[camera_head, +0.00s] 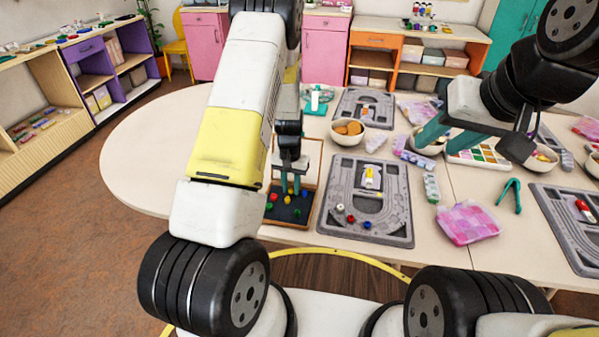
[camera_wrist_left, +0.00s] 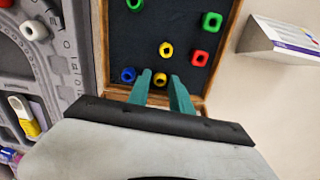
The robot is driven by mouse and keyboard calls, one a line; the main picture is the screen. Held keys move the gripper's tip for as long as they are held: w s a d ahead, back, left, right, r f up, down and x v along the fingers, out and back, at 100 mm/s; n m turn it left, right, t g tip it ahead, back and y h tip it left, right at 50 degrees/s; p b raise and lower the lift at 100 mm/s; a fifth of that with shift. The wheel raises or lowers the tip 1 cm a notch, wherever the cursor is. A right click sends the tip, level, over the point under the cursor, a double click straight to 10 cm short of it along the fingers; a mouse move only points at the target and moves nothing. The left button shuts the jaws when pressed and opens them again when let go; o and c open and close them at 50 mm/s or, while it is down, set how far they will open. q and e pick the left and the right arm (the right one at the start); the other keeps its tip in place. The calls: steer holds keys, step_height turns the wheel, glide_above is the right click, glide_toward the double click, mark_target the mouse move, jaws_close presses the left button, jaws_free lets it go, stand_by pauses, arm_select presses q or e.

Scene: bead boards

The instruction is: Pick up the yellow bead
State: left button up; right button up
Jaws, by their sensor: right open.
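A wood-rimmed tray with a dark floor (camera_head: 312,205) holds several coloured beads. In the left wrist view a yellow bead (camera_wrist_left: 160,80) sits on the tray floor between the fingertips of my left gripper (camera_wrist_left: 161,82). Another yellow bead (camera_wrist_left: 165,49) lies a little beyond it. The left fingers are a short way apart and point down into the tray; a narrow gap seems to show beside the bead. In the head view my left gripper (camera_head: 290,188) partly hides the beads. My right gripper (camera_head: 478,128) is open and empty above the right side of the table.
A blue bead (camera_wrist_left: 129,75) lies close beside the left finger; red (camera_wrist_left: 200,58) and green (camera_wrist_left: 212,22) beads lie farther off. A grey bead board (camera_head: 395,205) stands right of the tray. Bowls (camera_head: 347,138) are behind. The table's left part (camera_head: 150,150) is clear.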

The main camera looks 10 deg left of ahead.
arm_select(q)
jaws_close()
steer(key=shift+r, duration=0.1)
